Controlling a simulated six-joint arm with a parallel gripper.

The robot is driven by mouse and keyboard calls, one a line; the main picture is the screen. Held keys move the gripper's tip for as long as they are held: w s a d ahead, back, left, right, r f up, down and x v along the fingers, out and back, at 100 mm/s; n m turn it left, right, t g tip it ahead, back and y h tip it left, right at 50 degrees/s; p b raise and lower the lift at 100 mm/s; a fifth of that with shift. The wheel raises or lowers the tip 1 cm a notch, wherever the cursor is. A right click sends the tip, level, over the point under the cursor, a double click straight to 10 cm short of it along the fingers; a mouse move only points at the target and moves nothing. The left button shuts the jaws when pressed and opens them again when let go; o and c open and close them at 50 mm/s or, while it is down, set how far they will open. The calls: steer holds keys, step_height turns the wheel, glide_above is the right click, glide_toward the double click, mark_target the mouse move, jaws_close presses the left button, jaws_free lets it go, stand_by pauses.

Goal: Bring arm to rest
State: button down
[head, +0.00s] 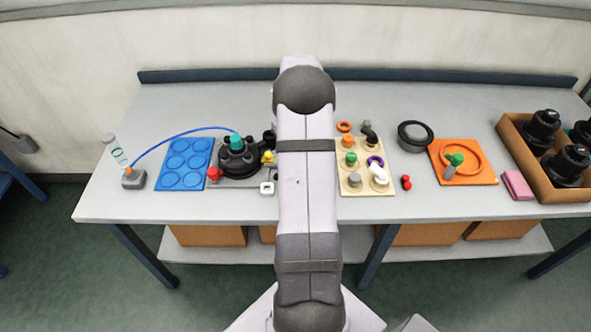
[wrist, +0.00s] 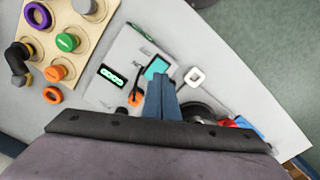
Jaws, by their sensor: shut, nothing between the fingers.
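My gripper (wrist: 163,88) shows in the wrist view as two blue-grey fingers pressed together, with nothing between them. It points over a light grey panel (wrist: 127,60) with a green-lit display (wrist: 112,76). A teal patch (wrist: 157,68) lies just beyond the fingertips; I cannot tell whether it belongs to the panel. In the head view my arm runs up the middle of the picture over the table and hides the gripper and the table beneath it.
The table's back strip is clear.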

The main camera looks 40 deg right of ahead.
stand_by(0.4)
steer(key=s+a+f+m+g+y, duration=0.1)
steer(key=s+a+f+m, duration=0.3)
steer(key=s+a+f, duration=0.1)
steer(key=shift+s+a+f, duration=0.2)
steer(key=shift+s+f, duration=0.05)
steer(key=shift+s, duration=0.05)
steer(key=s+a+r+n, duration=0.1)
steer(key=s+a+r, duration=0.1)
steer(key=s+a, duration=0.35)
steer(key=s+a+r+n+g, duration=0.1)
steer(key=s+a+r, duration=0.1)
steer(key=a, duration=0.7)
steer(key=s+a+r+n, duration=0.15)
steer(key=s+a, duration=0.25)
steer(key=a, duration=0.4)
steer(key=w+a+r+n+t+h, duration=0.1)
steer(key=w+a+r+n+t, duration=0.1)
steer(key=w+a+r+n, duration=0.25)
step_height(320, 180, down, 17)
steer(key=s+a+m+b, duration=0.1)
steer(key=b, duration=1.6)
steer(key=shift+a+b, duration=0.3)
steer(key=shift+r, duration=0.15)
